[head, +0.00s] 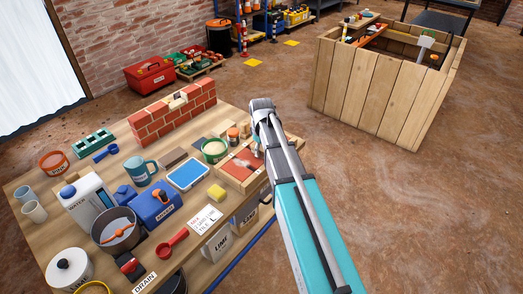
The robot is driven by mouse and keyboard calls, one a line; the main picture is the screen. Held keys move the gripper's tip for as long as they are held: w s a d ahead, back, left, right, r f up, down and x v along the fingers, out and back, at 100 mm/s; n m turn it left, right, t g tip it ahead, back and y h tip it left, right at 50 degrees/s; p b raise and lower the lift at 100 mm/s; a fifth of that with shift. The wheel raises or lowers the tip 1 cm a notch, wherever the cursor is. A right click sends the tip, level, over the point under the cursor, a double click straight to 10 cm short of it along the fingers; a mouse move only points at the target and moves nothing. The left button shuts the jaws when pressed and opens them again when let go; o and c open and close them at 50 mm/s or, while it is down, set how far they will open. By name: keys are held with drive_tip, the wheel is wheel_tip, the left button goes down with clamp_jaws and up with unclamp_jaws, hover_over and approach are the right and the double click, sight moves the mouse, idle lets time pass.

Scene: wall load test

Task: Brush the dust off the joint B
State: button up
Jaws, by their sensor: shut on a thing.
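A low red brick wall (172,116) stands at the back of the wooden workbench, with a pale patch in the gap on its top. No letter marking joint B is readable. A shallow wooden tray (229,182) with a red brick-coloured surface lies at the bench's right side. My arm reaches in from the lower right and its bend is above the bench's right edge. My gripper (257,146) shows only as a small part at the tray's far right, largely hidden by my arm. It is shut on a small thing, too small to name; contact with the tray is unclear.
The bench is crowded: a blue mixer (154,207), a white water can (86,197), a teal mug (140,170), a blue-lidded box (187,174), a green-rimmed tub (214,151) and a yellow sponge (217,193). A wooden crate (381,92) stands beyond open floor at right.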

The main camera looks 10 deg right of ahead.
drive_tip(key=shift+s+d, duration=1.25)
drive_tip(key=shift+s, duration=0.3)
drive_tip(key=shift+r, duration=0.15)
drive_tip(key=shift+r+p, duration=2.95)
drive_tip(key=shift+p, duration=0.2)
drive_tip(key=shift+r, duration=0.1)
drive_tip(key=shift+r+p, duration=1.4)
drive_tip(key=shift+p, duration=0.1)
